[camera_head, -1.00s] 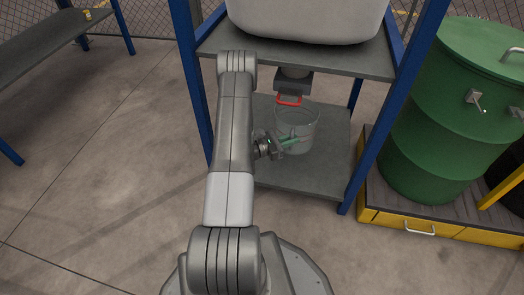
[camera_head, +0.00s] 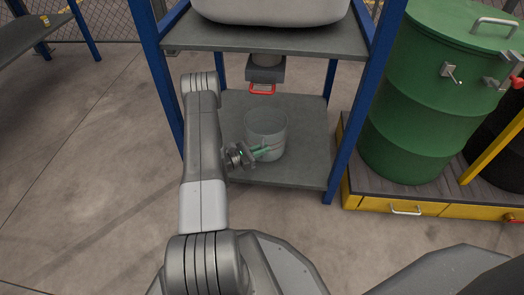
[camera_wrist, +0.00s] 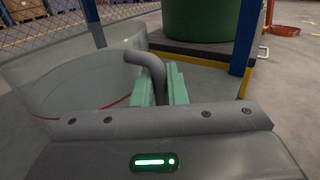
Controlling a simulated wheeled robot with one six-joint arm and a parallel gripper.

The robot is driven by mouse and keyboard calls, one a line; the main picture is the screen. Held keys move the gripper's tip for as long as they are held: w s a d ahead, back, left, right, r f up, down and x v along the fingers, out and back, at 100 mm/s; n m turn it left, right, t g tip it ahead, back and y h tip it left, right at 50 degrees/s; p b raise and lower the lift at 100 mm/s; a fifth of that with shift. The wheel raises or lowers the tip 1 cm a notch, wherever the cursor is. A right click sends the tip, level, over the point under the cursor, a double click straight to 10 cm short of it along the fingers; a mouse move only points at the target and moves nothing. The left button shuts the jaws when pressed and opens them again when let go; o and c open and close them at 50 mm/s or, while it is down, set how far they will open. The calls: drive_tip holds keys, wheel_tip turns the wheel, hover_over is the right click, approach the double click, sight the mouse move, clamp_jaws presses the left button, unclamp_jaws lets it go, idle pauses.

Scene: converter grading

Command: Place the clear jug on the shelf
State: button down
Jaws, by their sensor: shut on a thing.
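The clear jug (camera_head: 266,128) is a see-through, open-topped vessel at the lower shelf (camera_head: 225,108) of the blue-posted rack. I cannot tell whether its base touches that shelf. My gripper (camera_head: 262,151) reaches it from the left and is shut on its handle. In the wrist view the jug (camera_wrist: 70,85) fills the left side, upright or nearly so, with a red line around it. Its grey curved handle (camera_wrist: 152,65) passes between the green fingers of my gripper (camera_wrist: 160,85). The jug's far base is hidden.
A white container (camera_head: 270,10) sits on the upper shelf (camera_head: 300,42). Its outlet with a red handle (camera_head: 262,89) hangs above and behind the jug. Blue posts (camera_head: 347,110) flank the rack. A green drum (camera_head: 425,90) stands right on a yellow-edged platform (camera_head: 430,210). Floor left is clear.

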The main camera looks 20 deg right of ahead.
drive_tip(key=shift+r, duration=0.1)
drive_tip(key=c, duration=1.5)
unclamp_jaws()
drive_tip(key=shift+o, duration=0.2)
drive_tip(key=shift+a, duration=0.15)
drive_tip(key=a+p, duration=0.3)
drive_tip(key=a, duration=0.8)
drive_tip(key=shift+s+a, duration=0.25)
drive_tip(key=shift+a, duration=0.1)
